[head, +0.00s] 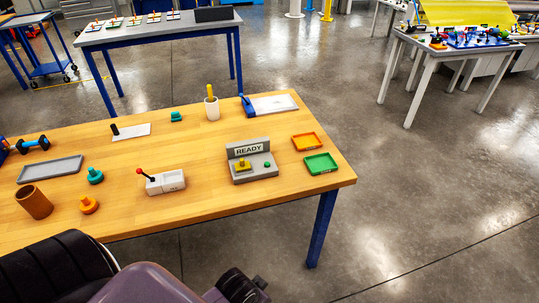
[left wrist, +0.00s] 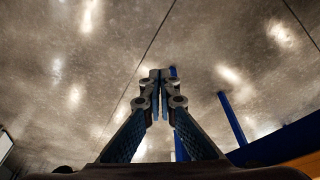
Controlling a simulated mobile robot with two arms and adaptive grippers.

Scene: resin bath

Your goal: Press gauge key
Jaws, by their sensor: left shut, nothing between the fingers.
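A grey gauge-like unit (head: 256,170) stands on the wooden table (head: 215,198) near its right end. Its upright back carries a sign reading "READY" (head: 249,149). On its base are a yellow stepped piece (head: 243,164) and a small green button (head: 267,164); I cannot tell which part is the key. My left gripper (left wrist: 155,74) is shut and empty in the left wrist view, with floor and blue table legs beyond it. In the head view my dark arm parts show at the bottom, apart from the unit. My right gripper is not in view.
A white box with a red-tipped lever (head: 165,182) stands left of the unit. Orange (head: 306,142) and green (head: 320,163) trays lie to its right. Bare wood lies in front.

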